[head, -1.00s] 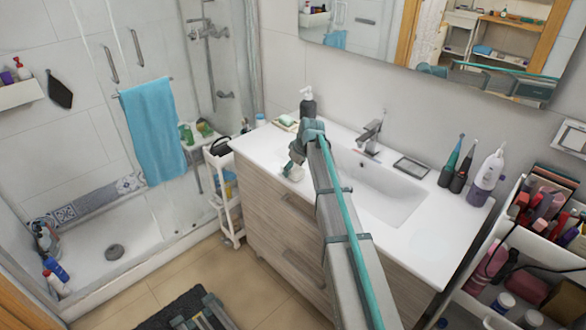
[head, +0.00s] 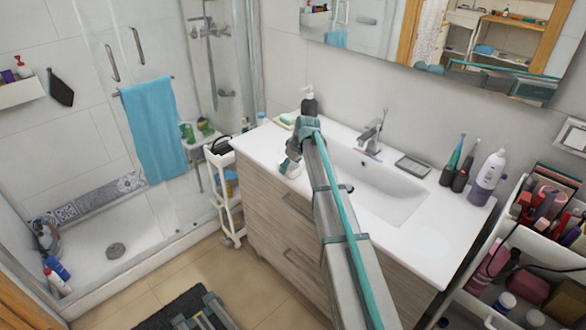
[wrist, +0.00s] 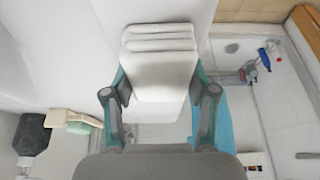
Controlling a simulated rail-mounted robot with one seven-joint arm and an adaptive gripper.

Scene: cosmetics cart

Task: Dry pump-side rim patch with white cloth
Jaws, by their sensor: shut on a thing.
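My gripper (head: 286,160) is at the front left edge of the white sink top (head: 262,146). In the wrist view my gripper (wrist: 160,92) is shut on a folded white cloth (wrist: 160,60), which sits between its two fingers. The cloth shows as a small white patch in the head view (head: 291,170), at or just above the counter; contact cannot be told. A dark pump bottle (head: 309,102) stands upright behind, at the back left of the counter. It also shows in the wrist view (wrist: 33,133). My arm hides part of the basin (head: 385,198) and rim. No wet patch is discernible.
A soap dish (head: 284,121) lies left of the pump bottle. The faucet (head: 371,135) stands behind the basin. A slim white cart (head: 222,190) is left of the cabinet.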

